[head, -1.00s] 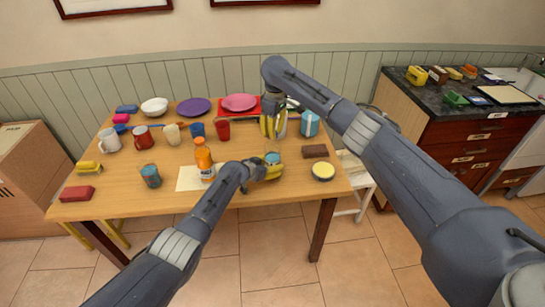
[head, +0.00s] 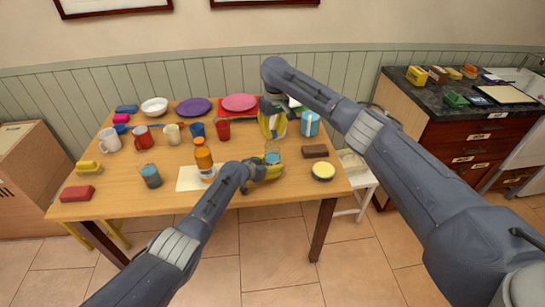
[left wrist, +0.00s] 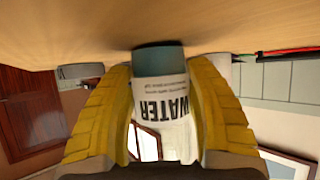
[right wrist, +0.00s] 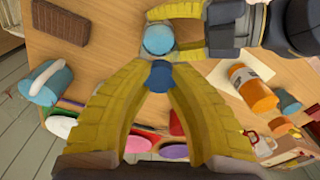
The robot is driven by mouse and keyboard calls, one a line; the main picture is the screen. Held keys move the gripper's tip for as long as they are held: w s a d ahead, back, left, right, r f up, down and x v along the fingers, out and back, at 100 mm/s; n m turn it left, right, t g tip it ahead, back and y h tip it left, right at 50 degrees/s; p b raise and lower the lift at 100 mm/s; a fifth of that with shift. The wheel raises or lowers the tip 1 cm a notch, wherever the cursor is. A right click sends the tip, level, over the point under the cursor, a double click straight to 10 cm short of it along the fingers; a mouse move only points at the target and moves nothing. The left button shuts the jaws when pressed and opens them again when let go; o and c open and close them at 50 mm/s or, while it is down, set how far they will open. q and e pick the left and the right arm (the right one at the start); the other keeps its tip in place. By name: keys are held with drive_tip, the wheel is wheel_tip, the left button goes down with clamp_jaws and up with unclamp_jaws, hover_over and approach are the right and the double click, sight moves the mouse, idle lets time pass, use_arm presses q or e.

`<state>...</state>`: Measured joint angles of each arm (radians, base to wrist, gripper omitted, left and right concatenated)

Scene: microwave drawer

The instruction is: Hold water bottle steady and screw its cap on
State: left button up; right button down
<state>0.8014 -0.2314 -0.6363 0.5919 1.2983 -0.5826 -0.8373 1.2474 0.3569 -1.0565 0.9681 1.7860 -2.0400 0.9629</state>
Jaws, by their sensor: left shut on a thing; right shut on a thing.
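The water bottle (left wrist: 163,103) stands between the yellow fingers of my left gripper (left wrist: 165,125), its WATER label upside down in the left wrist view. In the head view my left gripper (head: 267,169) is shut around the bottle, whose light blue part (head: 272,157) shows. My right gripper (head: 271,128) points down above it. In the right wrist view my right gripper (right wrist: 158,82) is shut on a dark blue cap (right wrist: 160,74) at its fingertips. The bottle's round light blue top (right wrist: 158,40) shows just beyond the cap. Whether cap and bottle touch, I cannot tell.
An orange bottle (head: 204,158) stands left of my left gripper, by a sheet of paper (head: 187,180). A brown block (head: 314,151), a yellow-topped round tub (head: 323,172) and a blue mug (head: 310,122) are on the right. Cups and plates fill the back.

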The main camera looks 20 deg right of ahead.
drive_tip(key=c, duration=1.3)
unclamp_jaws()
drive_tip(key=shift+r, duration=0.1)
drive_tip(key=shift+r, duration=2.4)
